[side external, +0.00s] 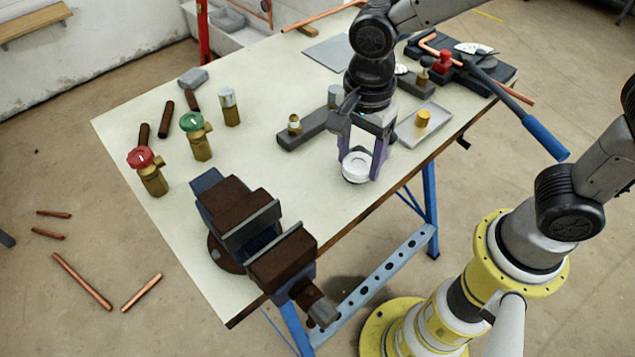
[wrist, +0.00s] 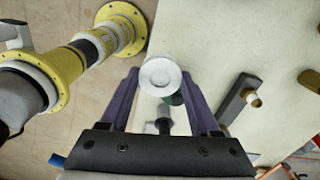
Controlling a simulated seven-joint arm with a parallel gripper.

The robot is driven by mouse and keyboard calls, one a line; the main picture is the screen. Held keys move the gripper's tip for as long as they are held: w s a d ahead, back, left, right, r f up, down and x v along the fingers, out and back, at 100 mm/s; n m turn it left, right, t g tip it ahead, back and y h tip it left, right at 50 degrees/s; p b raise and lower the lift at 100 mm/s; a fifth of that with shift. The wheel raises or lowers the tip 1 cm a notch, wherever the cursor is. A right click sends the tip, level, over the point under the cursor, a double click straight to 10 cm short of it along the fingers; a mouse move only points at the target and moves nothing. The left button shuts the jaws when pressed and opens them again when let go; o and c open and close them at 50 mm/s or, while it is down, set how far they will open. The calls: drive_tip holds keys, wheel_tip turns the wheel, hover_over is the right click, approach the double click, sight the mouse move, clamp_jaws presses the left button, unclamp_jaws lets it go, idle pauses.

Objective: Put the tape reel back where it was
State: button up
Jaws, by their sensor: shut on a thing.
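The white tape reel (side external: 357,168) is between the two purple fingers of my gripper (side external: 360,160), near the table's front edge. My gripper is shut on it and points down. In the wrist view the reel (wrist: 160,76) shows its round flat face, held at the fingertips, across the line of the table edge. I cannot tell how far it is above the tabletop. No mark for its former place can be made out.
A vise (side external: 255,235) stands front left. Red-handled (side external: 148,170) and green-handled (side external: 196,135) valves stand at left. A dark grey block (side external: 305,130) with brass fittings lies behind my gripper; a shallow grey tray (side external: 408,137) is right. Table between vise and gripper is clear.

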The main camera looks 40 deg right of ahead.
hover_over(318, 195)
wheel_tip(318, 195, down, 7)
drive_tip(key=shift+w+f, duration=0.1)
drive_tip(key=shift+f, duration=1.4)
drive_tip(key=shift+f, duration=0.15)
drive_tip(key=o, duration=1)
drive_tip(key=shift+c, duration=0.2)
